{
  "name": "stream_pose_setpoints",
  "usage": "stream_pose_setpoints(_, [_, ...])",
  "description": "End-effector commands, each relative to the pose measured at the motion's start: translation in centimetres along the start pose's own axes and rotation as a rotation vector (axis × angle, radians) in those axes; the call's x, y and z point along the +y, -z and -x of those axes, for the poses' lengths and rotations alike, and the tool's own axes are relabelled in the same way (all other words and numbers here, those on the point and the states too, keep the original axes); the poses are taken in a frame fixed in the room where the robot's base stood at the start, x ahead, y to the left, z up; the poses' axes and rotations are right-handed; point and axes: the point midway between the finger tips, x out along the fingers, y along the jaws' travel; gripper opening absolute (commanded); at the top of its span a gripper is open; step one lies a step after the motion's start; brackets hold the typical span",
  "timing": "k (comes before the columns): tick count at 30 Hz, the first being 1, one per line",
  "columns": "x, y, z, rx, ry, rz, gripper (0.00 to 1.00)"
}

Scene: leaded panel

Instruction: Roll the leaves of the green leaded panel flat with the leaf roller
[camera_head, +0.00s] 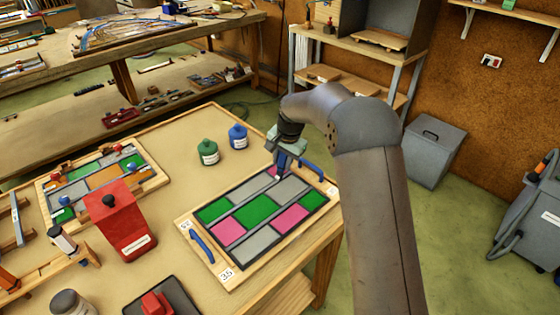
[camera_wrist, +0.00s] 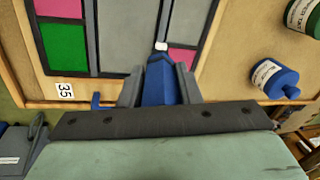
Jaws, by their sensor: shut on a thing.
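My gripper (camera_head: 284,158) is shut on a blue tool with a small white tip, which looks like the leaf roller (camera_wrist: 162,68). The tool points down at the far edge of a leaded panel (camera_head: 258,212) with green, pink and grey panes and dark lead strips. In the wrist view the white tip is over or on a dark strip between a grey pane and a pink pane (camera_wrist: 183,60); I cannot tell if it touches. My gripper hides part of the panel's far corner.
The panel lies in a wooden tray (camera_head: 232,282) marked 35, with blue handles (camera_head: 201,246) at two sides. A green bottle (camera_head: 208,152) and a blue bottle (camera_head: 238,137) stand behind it. A red box (camera_head: 120,220) and another panel (camera_head: 100,178) are to the left.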

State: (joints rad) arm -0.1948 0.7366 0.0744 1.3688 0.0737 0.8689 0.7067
Motion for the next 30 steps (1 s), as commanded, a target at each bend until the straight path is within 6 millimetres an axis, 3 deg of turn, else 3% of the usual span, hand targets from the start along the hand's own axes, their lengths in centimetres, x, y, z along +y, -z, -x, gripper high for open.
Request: stream_pose_setpoints(30, [0.6,1.9,-0.1,-0.001,-0.002,0.000,0.08])
